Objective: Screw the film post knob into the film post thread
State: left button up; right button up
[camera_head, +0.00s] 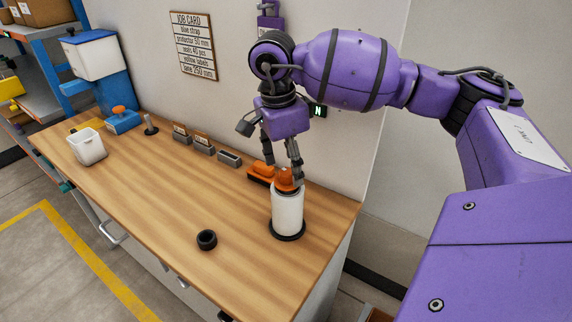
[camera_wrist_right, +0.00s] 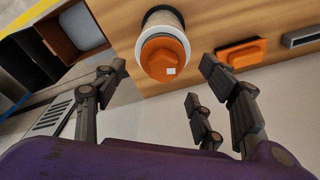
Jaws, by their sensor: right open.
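The film post stands upright near the right end of the bench, with a white film roll (camera_head: 287,212) around it above a round black base (camera_head: 287,231). The orange film post knob (camera_head: 285,179) sits at the top of the roll; it also shows in the right wrist view (camera_wrist_right: 165,58), a faceted cap with a small pale square mark. The film post thread is hidden, so I cannot tell how far the knob is engaged. My right gripper (camera_head: 283,170) is open, pointing down at the knob, its fingers spread around it. I cannot tell whether they touch. My left gripper is not in view.
A black ring (camera_head: 207,239) lies near the front edge. Small grey holders (camera_head: 204,147) line the wall. A white bin (camera_head: 88,147) stands at the left. The bench middle is clear.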

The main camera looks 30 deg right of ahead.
aim_at(289, 171)
jog(key=n, duration=0.3)
jog(key=shift+d+f+b, duration=0.1)
jog(key=shift+f+b, duration=0.1)
jog(key=shift+b, duration=0.15)
jog(key=n, duration=0.3)
jog(key=shift+r+t, duration=0.15)
jog(key=shift+t, duration=0.15)
jog(key=n+b, duration=0.1)
jog(key=n, duration=0.2)
jog(key=n+b, duration=0.1)
jog(key=n, duration=0.3)
jog(key=shift+t+y, duration=0.3)
jog(key=shift+t, duration=0.1)
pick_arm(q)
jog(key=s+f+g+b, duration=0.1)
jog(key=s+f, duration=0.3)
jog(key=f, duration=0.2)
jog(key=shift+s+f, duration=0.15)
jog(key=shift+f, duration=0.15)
pick_arm(e)
jog(key=shift+w+n+y, duration=0.1)
jog(key=shift+n+y, duration=0.2)
jog(key=shift+n, duration=2.2)
jog(key=shift+f+b, duration=1.1)
jog(key=shift+f, duration=0.65)
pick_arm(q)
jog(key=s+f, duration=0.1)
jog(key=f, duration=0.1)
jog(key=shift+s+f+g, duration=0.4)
